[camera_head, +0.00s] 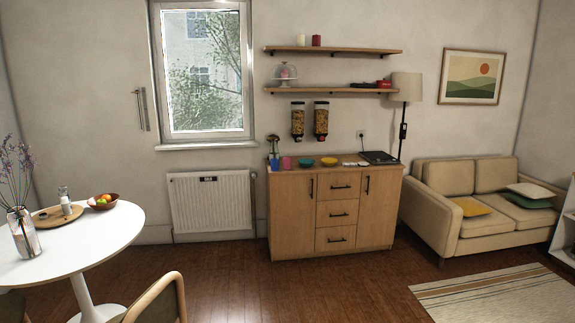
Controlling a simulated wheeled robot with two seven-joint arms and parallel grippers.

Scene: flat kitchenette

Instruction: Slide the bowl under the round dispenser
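Two wall-mounted dispensers with dark tops and bottoms and tan contents hang above the wooden cabinet: a left one (298,119) and a right one (321,118). They are too small to tell which is round. On the cabinet top below them stand a teal bowl (306,163) and a yellow bowl (329,162). The teal bowl is roughly below and between the dispensers; the yellow bowl is slightly right of the right one. Another bowl, brown with fruit (103,203), stands on the white table at left. Neither of my grippers shows.
The wooden cabinet (290,215) stands against the far wall, with cups at its left and a dark flat appliance (378,157) at its right. A white round table (85,240) and a chair (158,300) occupy the left. Open wooden floor (290,285) lies before the cabinet.

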